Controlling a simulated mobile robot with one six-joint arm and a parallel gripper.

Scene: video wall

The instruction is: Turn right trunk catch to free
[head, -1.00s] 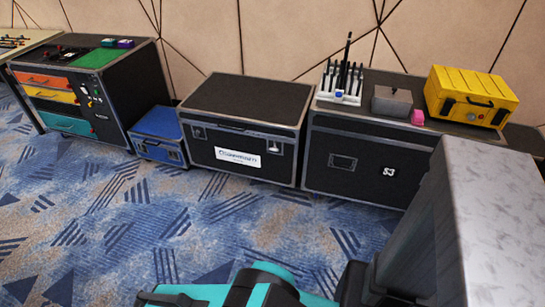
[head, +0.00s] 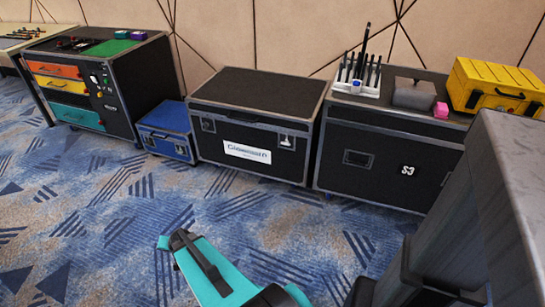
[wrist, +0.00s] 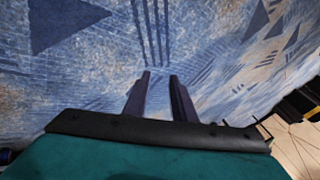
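The trunk (head: 270,88) is a black case with metal edging and a white label, standing on the carpet against the wall in the head view. Its right catch (head: 287,141) is a small metal fitting on the front, right of the label; its exact turn is too small to tell. A left catch (head: 208,125) sits at the other end of the front. My gripper (wrist: 160,76) shows in the wrist view with its two dark fingers apart and nothing between them. It points at patterned carpet, away from the trunk. The trunk is not seen in the wrist view.
A small blue case (head: 166,120) stands left of the trunk, beside a drawer cabinet (head: 155,75). A larger black case marked S3 (head: 385,140) stands right, bearing a yellow case (head: 490,85), a grey block and a pink block. The carpet (head: 130,210) in front is clear.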

